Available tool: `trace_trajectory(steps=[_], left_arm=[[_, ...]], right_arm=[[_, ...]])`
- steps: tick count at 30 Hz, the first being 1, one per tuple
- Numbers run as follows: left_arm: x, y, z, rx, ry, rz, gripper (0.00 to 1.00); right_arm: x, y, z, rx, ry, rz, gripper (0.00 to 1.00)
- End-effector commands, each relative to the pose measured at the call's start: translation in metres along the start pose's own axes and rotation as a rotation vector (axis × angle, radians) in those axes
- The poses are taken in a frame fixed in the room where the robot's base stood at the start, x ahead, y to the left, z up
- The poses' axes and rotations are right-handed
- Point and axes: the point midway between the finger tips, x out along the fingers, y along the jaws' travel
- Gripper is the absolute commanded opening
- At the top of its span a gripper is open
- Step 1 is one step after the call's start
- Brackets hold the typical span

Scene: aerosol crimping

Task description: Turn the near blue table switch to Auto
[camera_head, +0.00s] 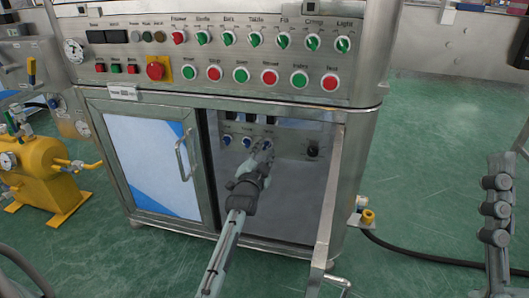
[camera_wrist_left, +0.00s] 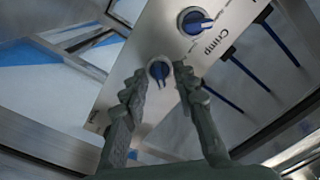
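Inside the open cabinet bay is a small panel with a row of blue switches. In the left wrist view, one blue switch (camera_wrist_left: 159,70) lies between the fingertips of my left gripper (camera_wrist_left: 161,74), with a small gap visible on each side. Its label is hidden or unreadable. Another blue switch (camera_wrist_left: 195,20), beside the word Crimp, is above it to the right. In the head view my left gripper (camera_head: 258,163) reaches into the bay and covers part of the row; the blue switch (camera_head: 227,140) at the row's left end is clear. Parts of my right arm show at the right edge; its finger opening is unclear.
The open cabinet door (camera_head: 326,205) stands to the right of my left arm. The closed door (camera_head: 150,160) is on the left. Above is the main panel with green and red knobs and an emergency button (camera_head: 155,71). A yellow tank (camera_head: 45,175) stands at far left.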

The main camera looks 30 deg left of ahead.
Motion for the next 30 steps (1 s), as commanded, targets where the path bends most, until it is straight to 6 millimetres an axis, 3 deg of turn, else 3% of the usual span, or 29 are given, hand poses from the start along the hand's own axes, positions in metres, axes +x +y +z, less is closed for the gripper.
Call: trace_trajectory(steps=[1, 8, 21, 30], left_arm=[[0.000, 0.000, 0.000, 0.000, 0.000, 0.000, 0.26], [0.000, 0.000, 0.000, 0.000, 0.000, 0.001, 0.00], [-0.001, 0.000, -0.001, -0.032, -0.001, 0.001, 0.00], [-0.001, -0.001, -0.002, -0.209, -0.002, 0.003, 0.00]], right_arm=[[0.000, 0.000, 0.000, 0.000, 0.000, 0.000, 0.40], [0.000, 0.000, 0.000, -0.001, -0.001, 0.000, 0.40], [0.003, 0.000, 0.003, 0.000, -0.025, 0.000, 0.40], [0.000, -0.006, 0.033, 0.016, -0.244, -0.003, 0.40]])
